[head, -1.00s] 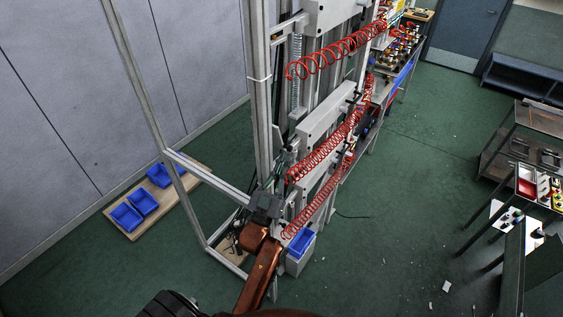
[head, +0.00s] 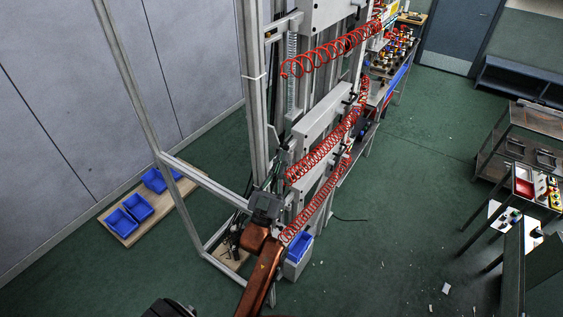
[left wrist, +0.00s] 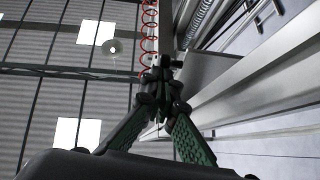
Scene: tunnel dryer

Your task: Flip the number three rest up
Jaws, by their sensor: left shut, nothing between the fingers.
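The tunnel dryer (head: 318,125) is a tall grey metal frame with pale panels and red coiled hoses (head: 318,160). I cannot pick out which part is the number three rest. My left arm comes up from the bottom of the head view. My left gripper (head: 270,194) is at the near side of the frame, beside the lower end of the hoses. In the left wrist view its green-padded fingers meet at the tips (left wrist: 160,84), shut with nothing between them. A red hose and a pale rail show close behind the tips. My right gripper is out of view.
A blue bin (head: 299,245) stands at the foot of the frame. Several blue bins lie on a wooden board (head: 165,210) by the left wall. An upright post and a crossbar (head: 205,180) stand left of my arm.

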